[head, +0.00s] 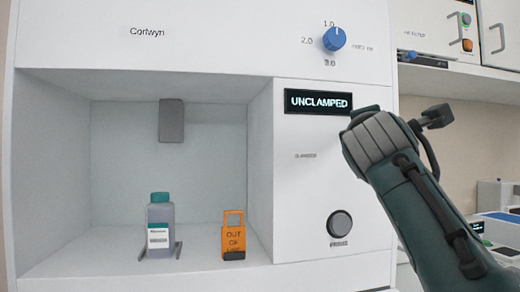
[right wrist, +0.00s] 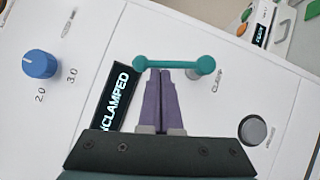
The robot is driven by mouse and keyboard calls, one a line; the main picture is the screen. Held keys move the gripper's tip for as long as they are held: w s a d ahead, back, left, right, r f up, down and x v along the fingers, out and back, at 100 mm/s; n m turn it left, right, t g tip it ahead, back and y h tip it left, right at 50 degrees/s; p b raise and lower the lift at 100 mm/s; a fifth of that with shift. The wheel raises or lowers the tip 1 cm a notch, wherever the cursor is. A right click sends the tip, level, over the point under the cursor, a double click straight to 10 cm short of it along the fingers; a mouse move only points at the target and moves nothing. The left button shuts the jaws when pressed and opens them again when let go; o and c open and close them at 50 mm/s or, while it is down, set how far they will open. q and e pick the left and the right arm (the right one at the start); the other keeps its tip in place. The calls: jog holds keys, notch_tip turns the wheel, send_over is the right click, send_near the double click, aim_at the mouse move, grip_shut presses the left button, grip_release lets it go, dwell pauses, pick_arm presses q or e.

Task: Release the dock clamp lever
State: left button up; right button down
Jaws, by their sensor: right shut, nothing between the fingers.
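The dock clamp lever is a teal bar with round ends (right wrist: 175,63) on the white front panel, lying across the right wrist view. My right gripper (right wrist: 174,75) is shut and empty, with its purple fingertips right at the lever's middle; I cannot tell whether they touch. In the head view my right arm covers the lever and the fingertips are hidden. The black display (head: 319,102) reads "UNCLAMPED"; it also shows in the right wrist view (right wrist: 114,97). My left gripper is not in view.
Left of the panel is an open bay with a bottle (head: 160,228), an orange "OUT OF" tag (head: 234,236) and a grey block (head: 171,120). A blue knob (head: 334,39) is above the display. A round grey button (head: 340,224) is below.

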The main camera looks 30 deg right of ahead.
pick_arm(q)
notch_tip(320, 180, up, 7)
jog(key=p, duration=0.5)
jog(key=shift+p, duration=0.4)
pick_arm(e)
jog(key=shift+s+d+r+m+g+y, duration=0.1)
jog(key=shift+d+r+m+g+y, duration=0.3)
jog(key=shift+m, duration=0.45)
jog(key=shift+s+d+r+m+g+y, duration=0.1)
jog(key=shift+d+r+m+g+y, duration=0.15)
jog(key=shift+d+m+g, duration=0.45)
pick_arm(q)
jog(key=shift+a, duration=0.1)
pick_arm(e)
jog(key=shift+a, duration=0.25)
